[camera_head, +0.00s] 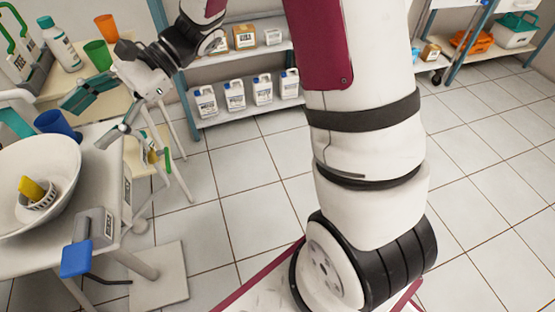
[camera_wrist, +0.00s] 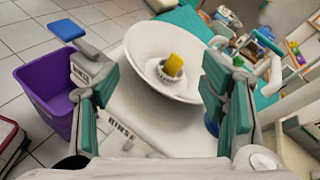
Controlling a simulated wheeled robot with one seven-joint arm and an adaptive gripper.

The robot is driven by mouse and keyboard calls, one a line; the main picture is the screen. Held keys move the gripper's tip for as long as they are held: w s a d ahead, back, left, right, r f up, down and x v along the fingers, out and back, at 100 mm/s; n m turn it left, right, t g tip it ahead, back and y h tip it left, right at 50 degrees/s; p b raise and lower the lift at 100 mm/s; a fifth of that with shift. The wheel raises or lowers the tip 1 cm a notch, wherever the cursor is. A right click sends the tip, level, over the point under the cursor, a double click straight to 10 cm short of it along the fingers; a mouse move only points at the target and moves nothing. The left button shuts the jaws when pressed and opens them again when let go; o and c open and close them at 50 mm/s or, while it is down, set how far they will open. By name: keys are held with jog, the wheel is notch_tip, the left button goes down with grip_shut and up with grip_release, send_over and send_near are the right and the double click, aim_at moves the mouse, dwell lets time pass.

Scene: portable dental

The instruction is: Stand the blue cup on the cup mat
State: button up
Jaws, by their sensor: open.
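The blue cup (camera_head: 57,125) stands beside the white bowl, at its back right edge, in the head view. In the wrist view only a blue sliver of it (camera_wrist: 211,124) shows, behind the right finger. My gripper (camera_head: 82,126) is open and empty, to the right of the cup and apart from it as far as I can tell. In the wrist view my gripper (camera_wrist: 158,78) has its teal-padded fingers spread wide, with the bowl between them. I cannot make out the cup mat in either view.
The wide white bowl (camera_head: 62,160) holds a white basket with a yellow block (camera_head: 31,188). A blue pad (camera_head: 76,259) juts from the rinse unit. A green cup (camera_head: 98,54), an orange cup (camera_head: 107,27) and a white bottle (camera_head: 60,45) stand behind. A purple bin (camera_wrist: 50,92) is left.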

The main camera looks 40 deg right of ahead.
jog(key=s+d+r+n+g+h, duration=0.1)
jog(key=s+d+n+h, duration=0.1)
jog(key=s, duration=0.4)
jog(key=s+d+r+n+h, duration=0.1)
jog(key=s+r+n+h, duration=0.15)
jog(key=s, duration=0.25)
jog(key=s+d+n+g+h, duration=0.1)
jog(key=s+d+n+h, duration=0.15)
jog(key=s, duration=0.35)
jog(key=s+d+f+n+t+h, duration=0.1)
jog(key=s+d+n+t+h, duration=0.2)
jog(key=s+d, duration=1)
jog(key=n+h, duration=0.2)
jog(key=h, duration=0.2)
jog(key=shift+s+d+n+h, duration=0.2)
jog(key=shift+s+n+h, duration=0.1)
jog(key=shift+s, duration=0.1)
notch_tip(320, 180, up, 28)
jog(key=t+p, duration=0.4)
jog(key=p, duration=2.2)
jog(key=shift+d+f, duration=0.2)
jog(key=shift+d, duration=0.05)
